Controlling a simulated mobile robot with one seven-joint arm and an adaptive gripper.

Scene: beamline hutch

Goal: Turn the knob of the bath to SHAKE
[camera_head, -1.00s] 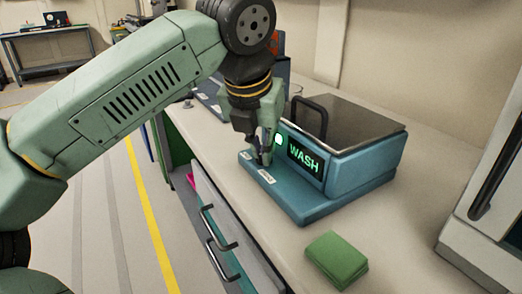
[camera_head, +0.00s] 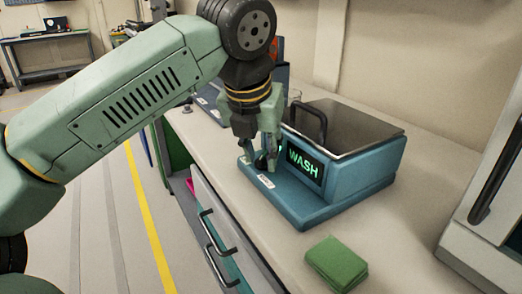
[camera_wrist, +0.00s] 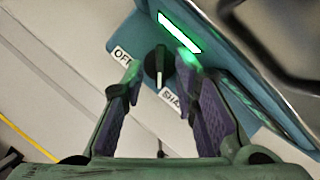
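The blue bath (camera_head: 355,172) stands on the bench, its lit display (camera_head: 305,163) reading WASH in green. In the wrist view its black knob (camera_wrist: 158,64) has a white pointer line directed down the picture. The OFF label (camera_wrist: 121,56) is left of the knob. The SHAKE label (camera_wrist: 172,99) is below right, partly covered by a finger. My gripper (camera_wrist: 159,74) is open, with one finger on each side of the knob and visible gaps between. In the head view my gripper (camera_head: 262,160) is low over the bath's front ledge and mostly hides the knob.
A green pad stack (camera_head: 336,262) lies on the bench in front. A white appliance with a dark handle (camera_head: 497,178) stands at right. Drawers with handles (camera_head: 220,235) are below the bench edge.

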